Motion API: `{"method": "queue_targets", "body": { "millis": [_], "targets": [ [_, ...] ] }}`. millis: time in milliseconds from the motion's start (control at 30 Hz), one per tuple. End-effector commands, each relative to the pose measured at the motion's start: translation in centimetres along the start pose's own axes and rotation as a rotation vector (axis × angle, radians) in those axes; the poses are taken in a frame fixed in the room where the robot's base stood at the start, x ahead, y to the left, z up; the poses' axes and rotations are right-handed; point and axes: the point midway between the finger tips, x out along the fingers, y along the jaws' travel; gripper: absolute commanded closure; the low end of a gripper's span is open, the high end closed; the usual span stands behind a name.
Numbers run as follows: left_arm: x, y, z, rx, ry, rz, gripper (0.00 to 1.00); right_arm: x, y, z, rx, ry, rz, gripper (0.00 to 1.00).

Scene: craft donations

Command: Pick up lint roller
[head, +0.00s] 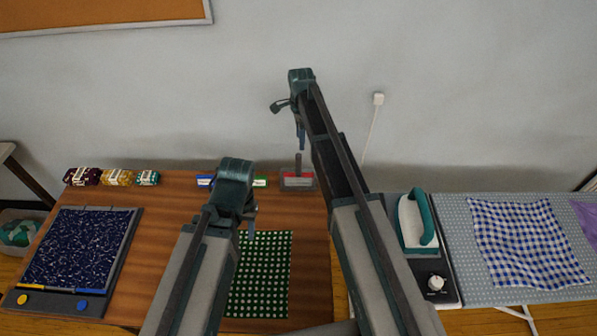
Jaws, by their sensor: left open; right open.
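I cannot make out a lint roller for certain. My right gripper (289,122) is open and empty, raised in front of the wall above that block. My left gripper (250,215) is open, lower down over the table; its wrist hides most of its fingers and part of the table's back edge.
Fabric bundles (118,177) sit at the back left. A dark speckled cloth lies on a grey board (125,250). A green dotted cloth (262,275) is partly behind my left arm. An iron (415,222) and checked cloth (528,240) are at right, by an ironing board (450,235).

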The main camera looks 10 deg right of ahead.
Motion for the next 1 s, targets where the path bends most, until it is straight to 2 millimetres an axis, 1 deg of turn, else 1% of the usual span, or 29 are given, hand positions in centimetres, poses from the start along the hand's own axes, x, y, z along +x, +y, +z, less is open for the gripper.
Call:
{"method": "queue_targets", "body": {
  "millis": [167,600,733,900,1000],
  "targets": [
    [1.8,0.2,-0.1,-0.001,0.0,0.0,0.5,1.8,0.0,0.0,-0.002,0.0,0.0,0.34],
    [7.7,0.7,-0.5,-0.001,0.0,0.0,0.5,7.8,0.1,0.1,-0.003,0.0,0.0,0.34],
    [8.5,0.8,-0.5,-0.001,0.0,0.0,0.5,8.6,0.1,0.1,-0.003,0.0,0.0,0.34],
    [8.4,0.8,-0.5,-0.001,0.0,0.0,0.5,8.5,0.1,0.1,-0.004,0.0,0.0,0.34],
    [8.7,0.8,-0.5,-0.001,0.0,0.0,0.5,8.8,0.1,0.1,-0.004,0.0,0.0,0.34]
  ]
}}
